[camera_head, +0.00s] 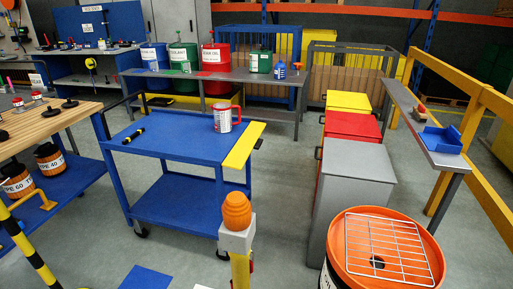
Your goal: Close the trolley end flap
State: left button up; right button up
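A blue two-shelf trolley (172,143) stands on castors in the middle of the view. Its yellow end flap (244,147) is along the right end of the top shelf. The flap sticks outward from that end, roughly level with the shelf; its exact tilt is hard to tell. A small dark piece shows at the flap's outer edge. Neither of my grippers is in view.
An orange-topped post (237,212) stands in front of the trolley's right end. Yellow, red and grey bins (356,163) stand to the right, with clear floor between. An orange drum (345,262) is at the front right. A workbench (45,122) is at the left.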

aim_at(250, 139)
jog(key=j+u, duration=0.3)
jog(key=i+j+u, duration=0.15)
jog(key=j+u, duration=0.15)
jog(key=i+j+u, duration=0.4)
jog(key=i+j, duration=0.4)
jog(key=i+z, duration=0.65)
jog(key=z, duration=0.15)
jog(key=i+j+z, duration=0.2)
jog(key=i+z, duration=0.25)
jog(key=k, duration=0.1)
